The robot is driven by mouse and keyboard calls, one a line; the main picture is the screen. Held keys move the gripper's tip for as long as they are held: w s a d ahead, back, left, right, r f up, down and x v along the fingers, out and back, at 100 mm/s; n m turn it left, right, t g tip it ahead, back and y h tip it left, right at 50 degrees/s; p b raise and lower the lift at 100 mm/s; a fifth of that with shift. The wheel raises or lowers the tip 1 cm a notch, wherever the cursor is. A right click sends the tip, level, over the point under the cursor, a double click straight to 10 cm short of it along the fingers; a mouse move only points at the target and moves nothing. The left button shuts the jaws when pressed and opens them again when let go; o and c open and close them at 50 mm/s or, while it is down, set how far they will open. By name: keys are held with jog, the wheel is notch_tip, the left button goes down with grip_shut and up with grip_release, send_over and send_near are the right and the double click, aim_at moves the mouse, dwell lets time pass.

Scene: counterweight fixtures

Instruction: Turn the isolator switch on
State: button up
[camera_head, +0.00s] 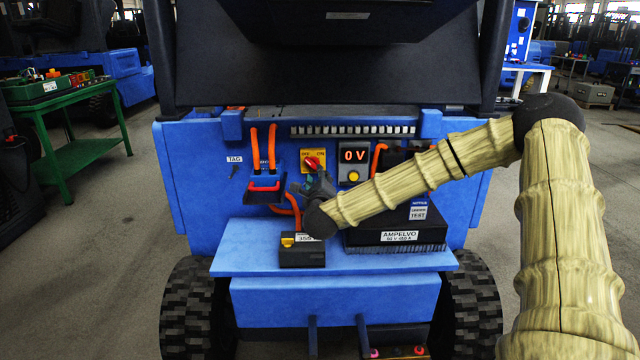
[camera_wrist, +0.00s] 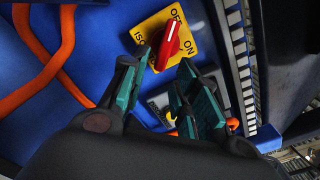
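The isolator switch is a red rotary knob (camera_head: 313,162) on a yellow plate (camera_head: 306,155) on the blue vehicle's panel. In the wrist view the knob (camera_wrist: 169,45) has a white line pointing towards the printed OFF; ON is printed on an adjacent side of the yellow plate (camera_wrist: 150,26). My gripper (camera_head: 312,180) is just below the switch in the head view. In the wrist view my gripper (camera_wrist: 164,62) has its two teal fingers apart, with the knob just beyond the gap between the tips. Nothing is held. I cannot tell whether a fingertip touches the knob.
A display (camera_head: 354,156) beside the switch reads 0 V. Orange cables (camera_head: 272,148) and a connector with a red handle (camera_head: 264,186) are to the left. A black AMPELVO box (camera_head: 395,236) and a small black box (camera_head: 303,256) with a yellow part sit on the blue shelf (camera_head: 240,262) below.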

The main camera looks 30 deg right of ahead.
aim_at(313, 165)
jog(key=x, duration=0.1)
jog(key=b+x, duration=0.1)
jog(key=x, duration=0.3)
jog(key=shift+w+d+r, duration=0.1)
jog(key=shift+d+r, duration=0.1)
jog(key=shift+r, duration=0.05)
jog(key=shift+w, duration=0.15)
jog(key=shift+d, duration=0.1)
jog(key=c, duration=0.3)
jog(key=shift+c, duration=0.2)
